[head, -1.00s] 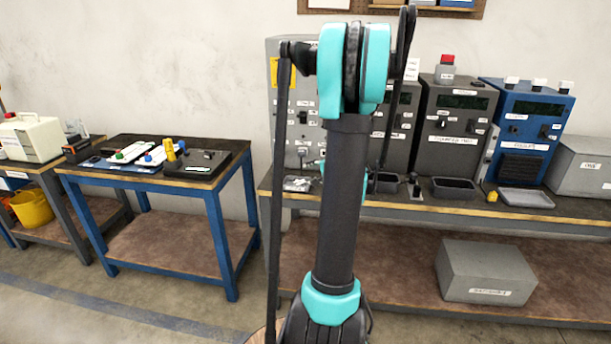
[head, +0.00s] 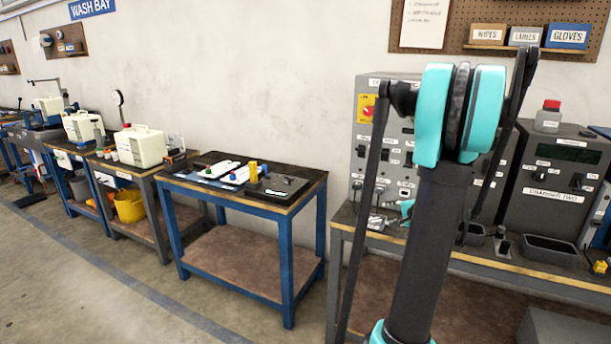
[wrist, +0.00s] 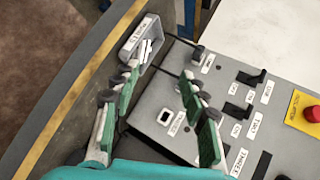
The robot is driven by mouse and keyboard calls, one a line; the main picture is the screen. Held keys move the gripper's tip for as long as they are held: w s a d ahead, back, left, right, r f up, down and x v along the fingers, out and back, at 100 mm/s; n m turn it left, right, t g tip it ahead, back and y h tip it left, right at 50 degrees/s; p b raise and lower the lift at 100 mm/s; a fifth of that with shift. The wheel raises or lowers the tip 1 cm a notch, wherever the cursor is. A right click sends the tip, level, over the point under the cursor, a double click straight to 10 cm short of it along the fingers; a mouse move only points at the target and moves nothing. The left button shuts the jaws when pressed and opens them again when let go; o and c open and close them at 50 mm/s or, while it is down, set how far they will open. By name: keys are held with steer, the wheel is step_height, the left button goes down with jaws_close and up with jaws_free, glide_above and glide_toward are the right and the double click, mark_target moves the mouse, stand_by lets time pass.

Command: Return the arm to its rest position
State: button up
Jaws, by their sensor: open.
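My arm, teal and black, stands folded upright at the right of the head view, in front of a bench with grey machines. My gripper (wrist: 158,92) shows in the wrist view with its two green-padded fingers spread apart and nothing between them. In that view it hangs over the bench edge, close to a grey switch panel (wrist: 215,110) and a small labelled tray (wrist: 141,42) with metal pieces in it. In the head view my gripper is mostly hidden behind the arm.
The grey panel (head: 384,150) and a grey machine (head: 550,180) stand on the right bench. A blue-framed table (head: 240,200) with tools stands left of it. More benches with white containers (head: 140,146) line the wall further left. Open floor (head: 90,290) lies in front.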

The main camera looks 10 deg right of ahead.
steer(key=s+a+f+n+g, duration=0.1)
steer(key=s+a+n, duration=0.1)
steer(key=a, duration=0.4)
steer(key=s+a+f+n+g, duration=0.1)
steer(key=s+a+n+g, duration=0.15)
steer(key=a, duration=0.35)
steer(key=s+a+f+n+g, duration=0.1)
steer(key=s+a+f+n, duration=0.1)
steer(key=s, duration=0.5)
steer(key=s+a+f+n+g+h, duration=0.1)
steer(key=s+a+f+n+g, duration=0.1)
steer(key=s+a+n, duration=0.3)
steer(key=s+a+f+n+g+h, duration=0.1)
steer(key=s+a+f+n, duration=0.2)
steer(key=s, duration=0.7)
steer(key=shift+a+n, duration=0.65)
steer(key=shift+a, duration=0.1)
